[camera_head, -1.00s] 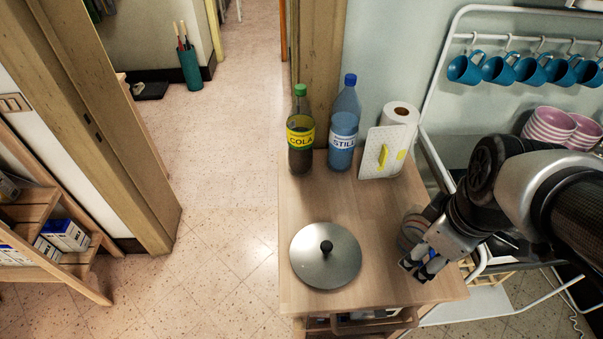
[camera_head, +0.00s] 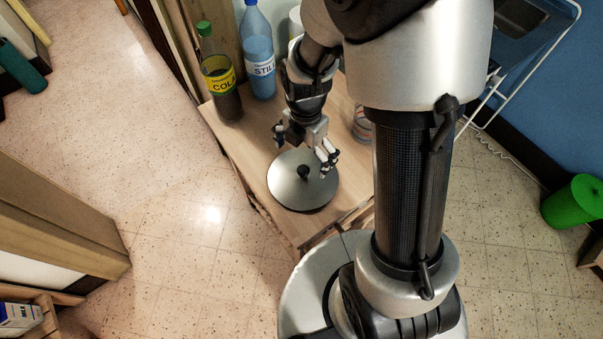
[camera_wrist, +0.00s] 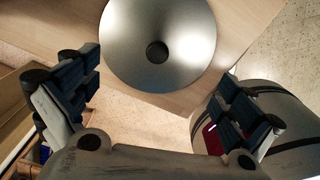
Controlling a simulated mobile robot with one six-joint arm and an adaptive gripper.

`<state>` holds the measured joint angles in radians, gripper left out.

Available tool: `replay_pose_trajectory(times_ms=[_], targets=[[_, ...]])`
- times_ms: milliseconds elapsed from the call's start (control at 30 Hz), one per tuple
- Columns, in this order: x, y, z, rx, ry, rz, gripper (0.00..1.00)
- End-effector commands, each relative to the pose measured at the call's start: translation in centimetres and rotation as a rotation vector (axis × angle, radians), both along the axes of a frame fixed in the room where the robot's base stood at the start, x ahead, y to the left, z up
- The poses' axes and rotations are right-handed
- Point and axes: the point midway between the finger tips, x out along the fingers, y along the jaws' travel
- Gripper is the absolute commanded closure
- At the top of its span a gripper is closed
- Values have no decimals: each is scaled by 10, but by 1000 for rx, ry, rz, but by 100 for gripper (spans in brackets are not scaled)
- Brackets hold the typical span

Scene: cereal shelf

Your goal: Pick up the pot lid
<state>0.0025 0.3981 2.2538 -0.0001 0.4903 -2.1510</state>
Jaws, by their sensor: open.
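The pot lid (camera_head: 290,187) is a round silver metal disc with a black knob (camera_head: 304,171) in its middle. It lies flat on the light wooden tabletop. My gripper (camera_head: 303,155) is open, with its fingers spread over the lid and nothing between them. In the wrist view the lid (camera_wrist: 180,55) and its knob (camera_wrist: 157,51) show beyond the open fingertips (camera_wrist: 160,85). The knob sits about midway between the fingers sideways and is apart from them. Part of the lid is behind a finger in the head view.
A cola bottle (camera_head: 221,85) and a blue water bottle (camera_head: 258,55) stand at the back of the table. A glass jar (camera_head: 362,125) stands right of my gripper. A green cylinder (camera_head: 577,202) is on the floor at the far right. The table's front left edge is clear.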

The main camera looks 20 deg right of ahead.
Motion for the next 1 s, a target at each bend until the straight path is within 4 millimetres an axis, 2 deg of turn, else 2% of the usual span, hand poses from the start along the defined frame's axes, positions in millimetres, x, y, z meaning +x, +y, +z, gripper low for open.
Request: replay_pose_trajectory(times_ms=[33, 133, 467, 733, 833, 1000], targets=[[-1, 0, -15, 0, 5, 0, 0], [-1, 0, -31, 0, 4, 0, 0], [1, 0, -52, 0, 0, -1, 0], [2, 1, -92, 0, 2, -1, 0], [3, 1, -97, 0, 0, -1, 0], [3, 1, -96, 1, -1, -1, 0]])
